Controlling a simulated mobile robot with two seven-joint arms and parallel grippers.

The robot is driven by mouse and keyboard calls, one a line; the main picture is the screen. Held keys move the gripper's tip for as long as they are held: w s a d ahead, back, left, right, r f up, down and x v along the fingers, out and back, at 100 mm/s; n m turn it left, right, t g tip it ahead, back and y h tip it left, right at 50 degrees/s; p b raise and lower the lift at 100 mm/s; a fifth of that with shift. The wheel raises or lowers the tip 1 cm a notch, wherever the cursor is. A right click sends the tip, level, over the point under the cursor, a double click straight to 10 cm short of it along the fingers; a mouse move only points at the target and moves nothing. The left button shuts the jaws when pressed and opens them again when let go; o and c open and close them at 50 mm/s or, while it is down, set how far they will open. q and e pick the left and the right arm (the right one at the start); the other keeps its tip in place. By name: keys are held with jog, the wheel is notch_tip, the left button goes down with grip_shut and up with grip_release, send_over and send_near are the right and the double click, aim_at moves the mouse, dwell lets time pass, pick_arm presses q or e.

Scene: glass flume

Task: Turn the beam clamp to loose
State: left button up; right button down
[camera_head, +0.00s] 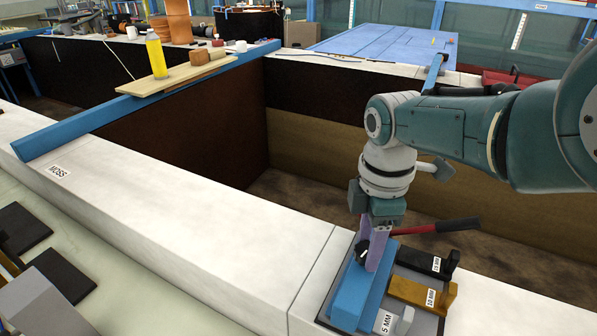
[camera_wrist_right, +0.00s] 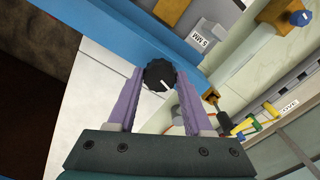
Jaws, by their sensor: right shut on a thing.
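The beam clamp, a round black knob (camera_wrist_right: 160,74) with a white pointer line, sits on the near end of a blue beam (camera_head: 350,298) on the flume's near wall. In the wrist view its line points to the lower right. The knob also shows small and partly hidden in the head view (camera_head: 362,248). My right gripper (camera_head: 371,256) reaches down to it, its purple fingers on either side. It is shut on the knob, as the wrist view (camera_wrist_right: 159,80) also shows. My left gripper is not in view.
Beside the beam is a dark tray with a grey 5 MM piece (camera_head: 403,322), a yellow 10 MM piece (camera_head: 422,292) and a black piece (camera_head: 432,262). A red-handled tool (camera_head: 425,228) lies behind. Another blue beam (camera_head: 110,113) spans the deep flume at left, with a yellow bottle (camera_head: 156,56) on a board.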

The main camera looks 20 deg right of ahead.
jog(key=shift+n, duration=1.5)
jog(key=shift+c, duration=1.5)
grip_release()
notch_tip(320, 180, up, 8)
jog(key=p, duration=0.5)
jog(key=shift+r+p, duration=0.2)
jog(key=shift+p, duration=0.15)
jog(key=shift+r, duration=0.8)
